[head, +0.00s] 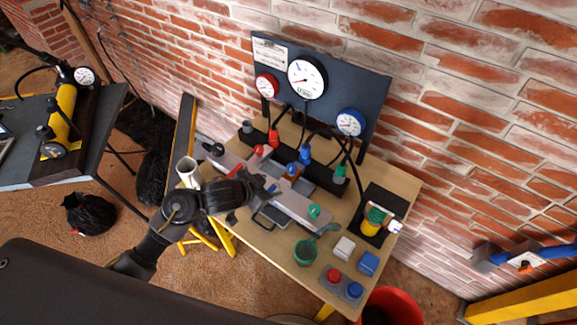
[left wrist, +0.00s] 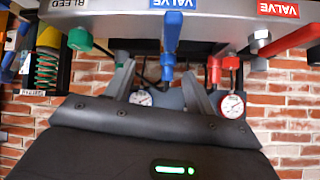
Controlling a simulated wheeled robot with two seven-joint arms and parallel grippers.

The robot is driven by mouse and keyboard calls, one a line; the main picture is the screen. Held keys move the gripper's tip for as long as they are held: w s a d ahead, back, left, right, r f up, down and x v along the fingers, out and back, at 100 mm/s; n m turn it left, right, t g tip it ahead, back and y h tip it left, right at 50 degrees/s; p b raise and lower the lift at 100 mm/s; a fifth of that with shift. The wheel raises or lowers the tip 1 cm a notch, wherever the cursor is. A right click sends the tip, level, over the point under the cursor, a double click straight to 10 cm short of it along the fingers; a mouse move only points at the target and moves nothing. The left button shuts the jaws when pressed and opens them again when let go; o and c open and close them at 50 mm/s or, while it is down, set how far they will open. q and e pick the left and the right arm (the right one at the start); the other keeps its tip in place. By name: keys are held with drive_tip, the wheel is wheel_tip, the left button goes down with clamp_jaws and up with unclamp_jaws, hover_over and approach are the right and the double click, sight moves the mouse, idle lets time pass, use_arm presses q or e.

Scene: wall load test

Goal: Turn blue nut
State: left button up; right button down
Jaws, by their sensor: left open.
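A blue fitting (head: 304,154) stands at a hose end on the black block below the gauge board. A blue part (head: 292,170) sits just in front of it. In the left wrist view a blue handle-like part (left wrist: 171,34) hangs under a blue "VALVE" label, between red and green parts. I cannot tell which blue piece is the nut. My left gripper (head: 268,188) is over the grey bench fixture, in front of the blue parts. Its grey fingers (left wrist: 160,86) are apart, with the blue part beyond the gap, and nothing shows gripped. My right gripper is not visible.
A white mug (head: 188,172) is at the left edge, a green cup (head: 305,252) at the front. A button box (head: 343,286) is at front right. Hoses loop close behind the fittings.

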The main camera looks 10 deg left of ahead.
use_arm(q)
drive_tip(key=m+g+h, duration=0.2)
approach(291, 167)
drive_tip(key=r, duration=0.1)
drive_tip(key=a, duration=0.1)
drive_tip(key=x, duration=1)
drive_tip(key=shift+s+d, duration=0.15)
drive_tip(key=shift+s, duration=0.1)
